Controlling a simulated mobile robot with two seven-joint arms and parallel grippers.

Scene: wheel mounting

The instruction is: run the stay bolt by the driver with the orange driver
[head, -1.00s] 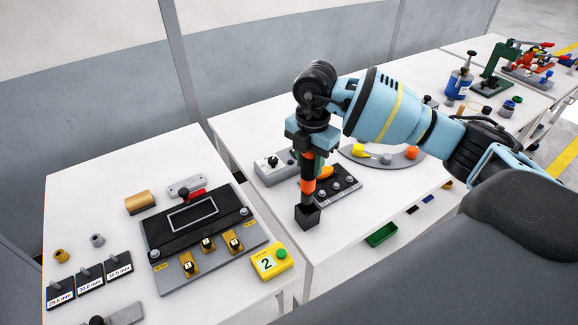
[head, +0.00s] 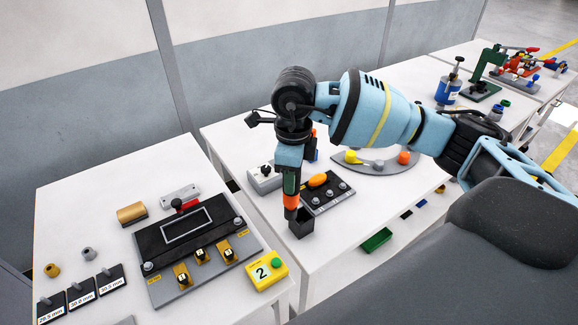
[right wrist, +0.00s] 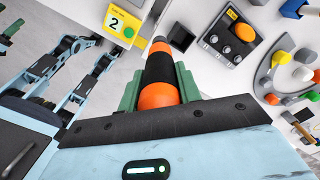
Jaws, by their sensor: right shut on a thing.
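The orange driver (head: 291,202), with orange bands and a black grip, is held by my right gripper (head: 290,184) over the near edge of the middle table. In the right wrist view the driver (right wrist: 159,72) lies between green finger pads, its grey tip pointing away. The tip shows just beside a black square block (head: 303,222) on the table; I cannot tell the gap between them. A dark plate (head: 341,199) with several grey bolt heads and an orange knob (head: 317,180) lies right of the driver. I cannot tell which bolt is the stay bolt. My left gripper is not in view.
On the left table are a black panel (head: 208,252) with several yellow clips, a yellow box marked 2 (head: 265,271) and size-labelled holders. A grey box (head: 264,178) stands behind the driver. A curved grey tray (head: 378,163) lies to the right. A gap separates the tables.

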